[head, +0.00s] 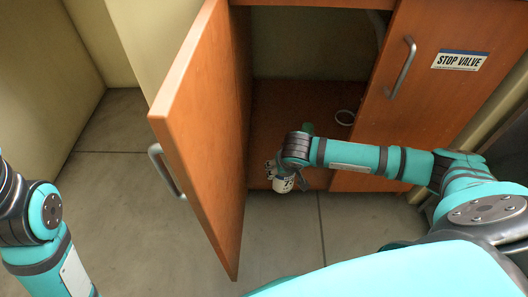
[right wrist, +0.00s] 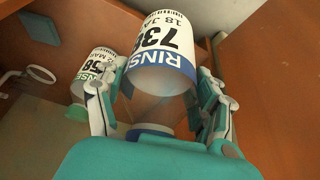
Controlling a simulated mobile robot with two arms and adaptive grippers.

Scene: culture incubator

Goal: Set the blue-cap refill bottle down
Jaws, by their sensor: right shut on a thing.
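My right gripper (right wrist: 158,92) is shut on the refill bottle (right wrist: 160,75), one finger on each side of it. The bottle has a white label with a blue band, its print upside down in the right wrist view. A blue cap (right wrist: 150,129) shows at the end nearer my palm. In the head view the held bottle (head: 284,184) is partly hidden by my right gripper (head: 280,174), at the opening of the cabinet (head: 290,105). I cannot tell whether its base touches anything. My left gripper is out of view.
A second labelled bottle (right wrist: 100,66) with a green cap (right wrist: 77,112) stands beside the held one. The left door (head: 200,125) stands open; the right door (head: 435,95), marked STOP VALVE, is shut. Floor in front is clear.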

